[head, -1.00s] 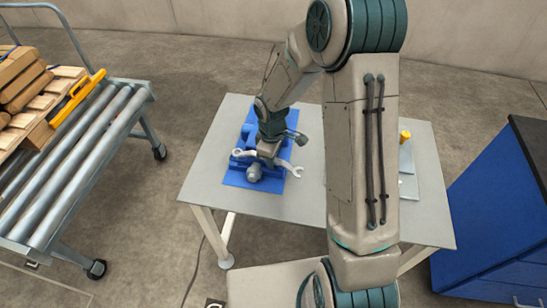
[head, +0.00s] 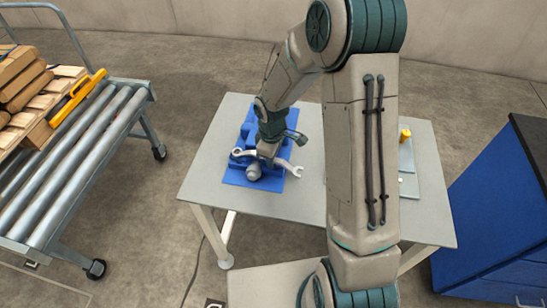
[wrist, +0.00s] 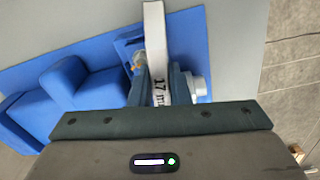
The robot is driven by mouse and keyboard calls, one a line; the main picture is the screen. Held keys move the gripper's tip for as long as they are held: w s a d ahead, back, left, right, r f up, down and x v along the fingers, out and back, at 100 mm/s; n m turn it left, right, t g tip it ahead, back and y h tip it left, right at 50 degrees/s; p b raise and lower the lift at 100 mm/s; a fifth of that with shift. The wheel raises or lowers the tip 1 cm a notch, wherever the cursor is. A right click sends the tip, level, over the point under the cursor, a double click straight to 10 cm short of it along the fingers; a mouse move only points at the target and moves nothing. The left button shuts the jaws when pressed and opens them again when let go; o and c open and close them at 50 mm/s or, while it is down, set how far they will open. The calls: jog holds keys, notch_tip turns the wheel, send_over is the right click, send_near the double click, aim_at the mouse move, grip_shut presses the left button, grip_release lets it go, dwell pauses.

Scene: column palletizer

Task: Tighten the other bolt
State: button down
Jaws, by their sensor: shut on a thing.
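A light grey wrench (head: 285,165) lies across the blue fixture (head: 246,162) on the table, its ring end toward the left and its open end toward the right. My gripper (head: 267,152) is shut on the wrench's handle from above. In the wrist view the wrench (wrist: 155,40), marked "17 m…", stands between the two dark fingers (wrist: 160,88). A small metallic, brownish part (wrist: 138,62), possibly a bolt, shows beside it in the blue fixture. A grey round part (head: 254,172) sits at the fixture's front. Whether the wrench is seated on a bolt is hidden.
The fixture stands on a blue mat (head: 232,177) on the grey table (head: 300,204). A grey plate with a yellow piece (head: 405,134) is at the table's right, partly behind my arm. A roller conveyor (head: 75,160) stands left and a blue cabinet (head: 500,215) right.

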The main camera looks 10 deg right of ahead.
jog(key=shift+s+f, duration=0.25)
jog(key=shift+s, duration=0.05)
jog(key=shift+w+r+p, duration=0.25)
jog(key=shift+r+p, duration=0.35)
jog(key=shift+r, duration=0.05)
jog(key=shift+w+r, duration=0.1)
jog(key=shift+r, duration=0.3)
dwell(0.5)
jog(key=shift+f+b, duration=0.45)
jog(key=shift+f, duration=0.35)
dwell(1.2)
jog(key=shift+s+f, duration=0.35)
dwell(0.5)
jog(key=shift+r, duration=0.2)
jog(key=shift+w+r+p, duration=0.15)
jog(key=shift+r+p, duration=0.45)
jog(key=shift+r, duration=0.25)
jog(key=shift+w+r+p, duration=0.15)
jog(key=shift+r+p, duration=0.4)
jog(key=shift+r, duration=0.3)
